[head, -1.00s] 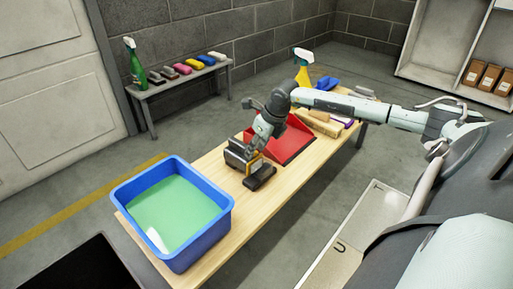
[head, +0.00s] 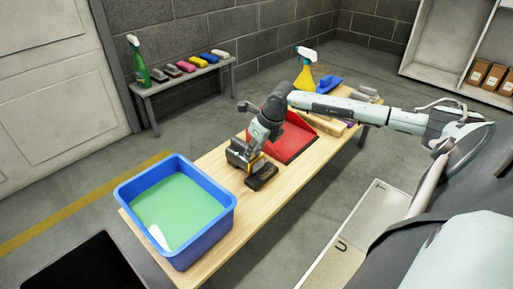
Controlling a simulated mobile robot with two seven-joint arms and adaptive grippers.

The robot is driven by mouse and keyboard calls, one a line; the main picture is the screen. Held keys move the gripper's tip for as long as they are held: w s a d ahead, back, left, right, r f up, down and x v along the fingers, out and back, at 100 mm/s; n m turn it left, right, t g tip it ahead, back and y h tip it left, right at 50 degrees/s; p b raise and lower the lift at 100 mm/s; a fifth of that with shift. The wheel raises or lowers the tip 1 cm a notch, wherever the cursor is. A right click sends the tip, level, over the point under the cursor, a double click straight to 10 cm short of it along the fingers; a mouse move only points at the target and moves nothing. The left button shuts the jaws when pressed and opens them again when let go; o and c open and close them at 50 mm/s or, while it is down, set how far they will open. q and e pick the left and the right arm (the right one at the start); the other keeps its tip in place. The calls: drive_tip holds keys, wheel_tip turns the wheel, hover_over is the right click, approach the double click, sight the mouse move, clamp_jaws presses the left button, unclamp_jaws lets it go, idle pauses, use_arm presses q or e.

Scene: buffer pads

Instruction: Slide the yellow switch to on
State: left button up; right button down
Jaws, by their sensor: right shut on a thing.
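My right gripper (head: 246,160) is low over the middle of the wooden table, its arm coming in from the right. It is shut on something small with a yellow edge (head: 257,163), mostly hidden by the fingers. I cannot tell whether this yellow part is the switch. A dark brown block (head: 262,177) lies on the table right beside the fingers; whether they touch it is unclear. No other yellow switch can be made out. My left gripper is not in view.
A blue tub (head: 227,222) of green liquid stands at the table's near end. A red dustpan (head: 290,145) lies behind the gripper. A yellow spray bottle (head: 305,76) and blue brush (head: 328,84) are at the far end. A side bench (head: 190,78) holds a green bottle and several pads.

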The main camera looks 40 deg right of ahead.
drive_tip(key=c, duration=1.4)
unclamp_jaws()
drive_tip(key=shift+c, duration=0.2)
drive_tip(key=shift+o, duration=0.2)
drive_tip(key=shift+r, duration=0.1)
drive_tip(key=shift+s+r, duration=0.1)
drive_tip(key=shift+r, duration=0.2)
drive_tip(key=v, duration=1.1)
drive_tip(key=shift+s, duration=0.15)
